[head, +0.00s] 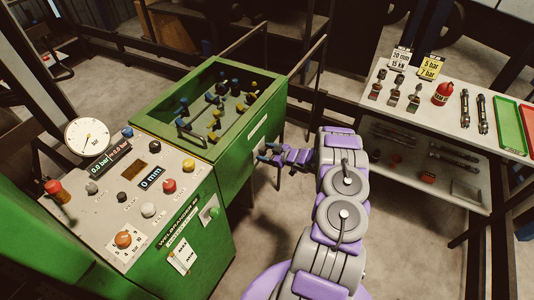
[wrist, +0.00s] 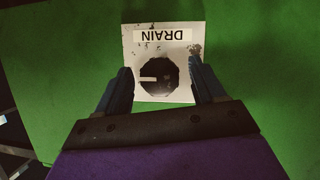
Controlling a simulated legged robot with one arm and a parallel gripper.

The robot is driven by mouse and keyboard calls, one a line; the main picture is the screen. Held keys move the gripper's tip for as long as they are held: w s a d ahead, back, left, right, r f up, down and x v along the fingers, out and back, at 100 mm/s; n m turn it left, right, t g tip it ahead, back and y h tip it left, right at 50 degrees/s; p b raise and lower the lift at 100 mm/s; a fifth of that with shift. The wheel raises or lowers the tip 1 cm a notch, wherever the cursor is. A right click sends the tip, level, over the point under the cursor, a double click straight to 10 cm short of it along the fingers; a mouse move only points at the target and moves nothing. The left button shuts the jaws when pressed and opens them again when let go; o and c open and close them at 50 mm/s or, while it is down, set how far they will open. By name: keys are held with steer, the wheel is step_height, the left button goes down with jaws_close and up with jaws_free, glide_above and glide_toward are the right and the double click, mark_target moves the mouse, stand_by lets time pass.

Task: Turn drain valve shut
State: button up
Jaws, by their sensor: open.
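The drain valve is a dark eight-sided knob (wrist: 158,76) with a pale mark pointing left, on a white plate (wrist: 178,97). The plate is labelled DRAIN, upside down in the wrist view, and is fixed to a green panel. My gripper (wrist: 159,67) is open, with one blue finger on each side of the knob. Gaps show between the fingers and the knob, and nothing is held. In the head view my gripper (head: 266,153) is beside the right side of the green machine (head: 205,150). I cannot make out the drain knob there.
The machine's sloped control panel (head: 120,200) carries buttons, a gauge (head: 87,136) and displays. A green open-topped box (head: 222,105) holds several blue and yellow parts. A shelf table (head: 440,110) with tools and trays stands at the right. Clear floor lies between.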

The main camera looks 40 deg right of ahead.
steer(key=shift+d, duration=0.1)
steer(key=c, duration=1)
steer(key=shift+c, duration=0.2)
steer(key=shift+h, duration=0.3)
steer(key=shift+s+a+f+n+t+h+p, duration=0.15)
steer(key=shift+n+t+h+p, duration=0.7)
steer(key=shift+n, duration=1.55)
steer(key=shift+w+f+n+t+h+p, duration=0.15)
steer(key=shift+n+t+p, duration=0.8)
steer(key=shift+n, duration=1.45)
steer(key=shift+s+a+f+n+t+h+p, duration=0.1)
steer(key=shift+f+n+t+h+p, duration=0.3)
steer(key=shift+n+t, duration=1.45)
steer(key=shift+r+n+g, duration=0.2)
steer(key=shift+n+g, duration=0.35)
steer(key=shift+n, duration=0.1)
